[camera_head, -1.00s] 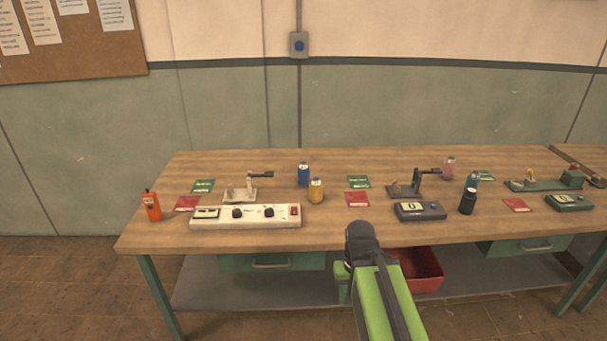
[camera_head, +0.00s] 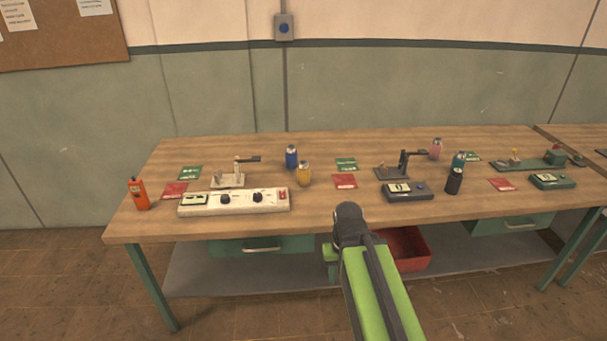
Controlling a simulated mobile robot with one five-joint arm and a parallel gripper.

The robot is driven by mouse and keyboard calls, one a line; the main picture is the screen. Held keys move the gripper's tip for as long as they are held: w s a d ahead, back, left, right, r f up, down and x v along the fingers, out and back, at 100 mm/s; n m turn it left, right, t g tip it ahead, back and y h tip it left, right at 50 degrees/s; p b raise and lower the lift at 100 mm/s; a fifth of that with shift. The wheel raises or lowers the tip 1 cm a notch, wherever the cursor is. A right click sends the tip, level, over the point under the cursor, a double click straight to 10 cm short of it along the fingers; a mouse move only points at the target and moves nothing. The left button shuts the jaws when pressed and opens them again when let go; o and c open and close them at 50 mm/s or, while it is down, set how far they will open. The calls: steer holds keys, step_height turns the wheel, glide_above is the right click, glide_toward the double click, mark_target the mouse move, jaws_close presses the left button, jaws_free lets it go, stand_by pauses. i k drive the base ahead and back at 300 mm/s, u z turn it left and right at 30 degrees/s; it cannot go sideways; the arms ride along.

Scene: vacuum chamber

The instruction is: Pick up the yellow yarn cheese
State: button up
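A white control box (camera_head: 235,201) lies left of the yellow yarn cheese, with a small stand (camera_head: 230,178) behind it. A red card (camera_head: 345,181) and a grey meter (camera_head: 407,191) lie to the right. A red bin (camera_head: 408,248) is under the table (camera_head: 330,212).

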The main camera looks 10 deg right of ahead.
mark_target(304, 169)
steer(key=u, duration=0.65)
steer(key=i, duration=1.45)
steer(key=u, duration=0.6)
